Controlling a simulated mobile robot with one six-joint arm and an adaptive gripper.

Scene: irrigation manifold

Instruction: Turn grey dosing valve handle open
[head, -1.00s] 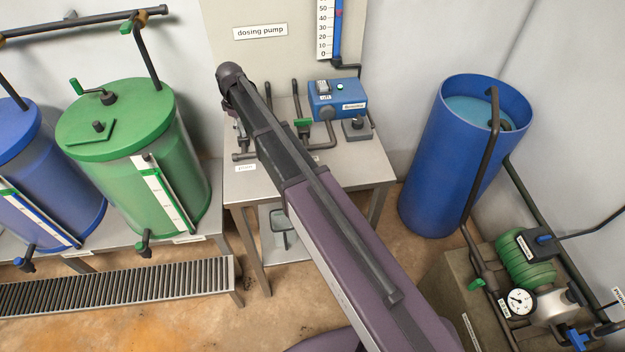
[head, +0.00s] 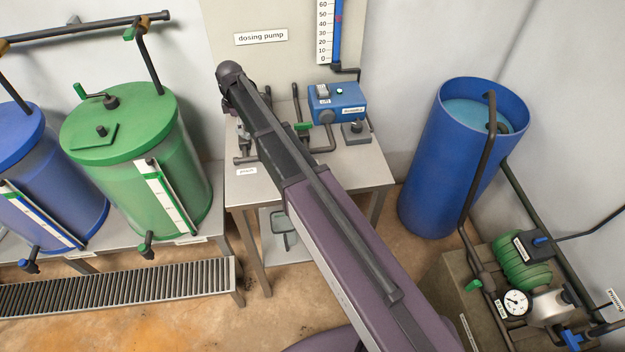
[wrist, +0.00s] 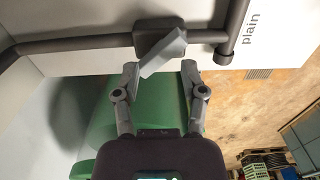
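The grey dosing valve handle (wrist: 165,54) shows in the wrist view as a slanted grey lever on a dark valve body in the pipe. It lies just ahead of and between my gripper's fingertips (wrist: 160,68). The two fingers are spread apart, one on each side of the handle's lower end. I cannot tell whether either finger touches it. In the head view my arm covers most of this valve and my gripper.
A "plain" label (wrist: 249,31) is beside the pipe. A green-handled valve (head: 303,126) and a blue pump (head: 337,101) stand on the same steel table (head: 335,177). A green tank (head: 140,150) stands to the left.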

